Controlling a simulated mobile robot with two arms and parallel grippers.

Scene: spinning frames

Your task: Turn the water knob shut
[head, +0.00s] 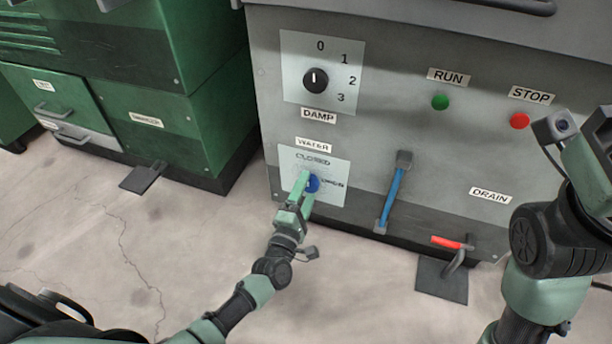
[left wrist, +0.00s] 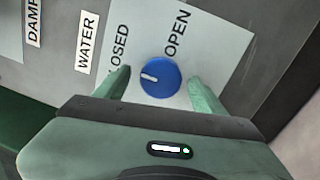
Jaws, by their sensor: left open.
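The water knob (head: 313,184) is a round blue knob on a pale plate (head: 336,169) low on the grey machine's front. In the left wrist view the knob (left wrist: 160,77) shows a white mark that points toward the word CLOSED, away from OPEN. My left gripper (head: 307,185) is open, with one green finger on each side of the knob. In the left wrist view small gaps show between the knob and the fingers (left wrist: 158,80). Contact cannot be told. The first letter of CLOSED is hidden there. My right arm stands at the right; its fingertips do not show.
Above is the black DAMP dial (head: 315,80). To the right are the green RUN button (head: 440,102), the red STOP button (head: 519,121), a blue-handled lever (head: 391,195) and a red drain handle (head: 450,242). Green cabinets (head: 160,130) stand left, with a pedal (head: 143,177) on the floor.

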